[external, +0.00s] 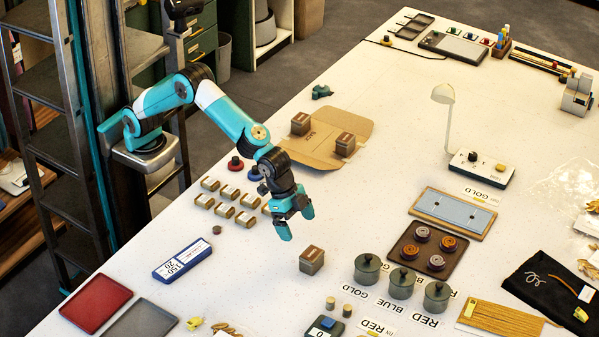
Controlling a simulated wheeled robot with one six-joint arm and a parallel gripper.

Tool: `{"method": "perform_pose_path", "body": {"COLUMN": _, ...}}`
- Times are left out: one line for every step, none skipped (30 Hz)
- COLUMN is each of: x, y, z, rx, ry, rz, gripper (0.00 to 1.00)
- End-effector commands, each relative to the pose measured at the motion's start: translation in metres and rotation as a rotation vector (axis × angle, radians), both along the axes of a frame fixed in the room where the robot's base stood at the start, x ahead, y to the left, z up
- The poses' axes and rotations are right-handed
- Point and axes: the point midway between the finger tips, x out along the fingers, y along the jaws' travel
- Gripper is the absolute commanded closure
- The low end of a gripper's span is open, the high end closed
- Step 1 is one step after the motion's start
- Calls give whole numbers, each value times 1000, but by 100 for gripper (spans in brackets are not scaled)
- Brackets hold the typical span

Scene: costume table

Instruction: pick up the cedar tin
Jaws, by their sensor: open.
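Two similar tins, a left one (300,123) and a right one (345,143), stand on the flat brown cardboard (313,155) further back. The labels are too small to read, so I cannot tell which tin is cedar. My gripper (297,223) is open and empty, pointing down above the table. In the picture it is just above and left of the nearest tin, apart from it.
Three lidded grey-green pots, the nearest to the tin being one (367,268), stand right of it. Several small tan-topped blocks (224,210) lie left of my gripper. A blue number box (182,260) lies at left. A dark tray (407,244) holds spools. A lamp (444,95) stands behind.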

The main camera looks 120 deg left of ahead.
Motion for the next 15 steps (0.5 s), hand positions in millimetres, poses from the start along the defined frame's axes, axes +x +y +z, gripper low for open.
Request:
{"method": "perform_pose_path", "body": {"x": 4, "y": 0, "z": -10, "rx": 1, "ry": 5, "rz": 0, "gripper": 4}}
{"method": "perform_pose_path", "body": {"x": 6, "y": 0, "z": -16, "rx": 1, "ry": 4, "rz": 0, "gripper": 4}}
{"method": "perform_pose_path", "body": {"x": 10, "y": 0, "z": -23, "rx": 0, "ry": 3, "rz": 0, "gripper": 4}}
{"method": "perform_pose_path", "body": {"x": 12, "y": 0, "z": -28, "rx": 0, "ry": 3, "rz": 0, "gripper": 4}}
{"method": "perform_pose_path", "body": {"x": 14, "y": 0, "z": -33, "rx": 0, "ry": 3, "rz": 1, "gripper": 4}}
{"method": "perform_pose_path", "body": {"x": 16, "y": 0, "z": -38, "rx": 0, "ry": 2, "rz": 1, "gripper": 4}}
{"method": "perform_pose_path", "body": {"x": 18, "y": -1, "z": -41, "rx": 0, "ry": 1, "rz": 1, "gripper": 4}}
{"method": "perform_pose_path", "body": {"x": 19, "y": -1, "z": -44, "rx": 0, "ry": 0, "rz": 1, "gripper": 4}}
{"method": "perform_pose_path", "body": {"x": 20, "y": -1, "z": -48, "rx": 0, "ry": 1, "rz": 1, "gripper": 4}}
{"method": "perform_pose_path", "body": {"x": 20, "y": -1, "z": -49, "rx": 0, "ry": 0, "rz": 1, "gripper": 4}}
{"method": "perform_pose_path", "body": {"x": 21, "y": -1, "z": -50, "rx": 0, "ry": 0, "rz": 1, "gripper": 4}}
{"method": "perform_pose_path", "body": {"x": 22, "y": -1, "z": -52, "rx": 0, "ry": 0, "rz": 1, "gripper": 4}}
{"method": "perform_pose_path", "body": {"x": 22, "y": -1, "z": -54, "rx": 1, "ry": 1, "rz": 1, "gripper": 4}}
{"method": "perform_pose_path", "body": {"x": 23, "y": -2, "z": -57, "rx": 1, "ry": 2, "rz": 1, "gripper": 4}}
{"method": "perform_pose_path", "body": {"x": 25, "y": -3, "z": -61, "rx": 1, "ry": 2, "rz": 0, "gripper": 4}}
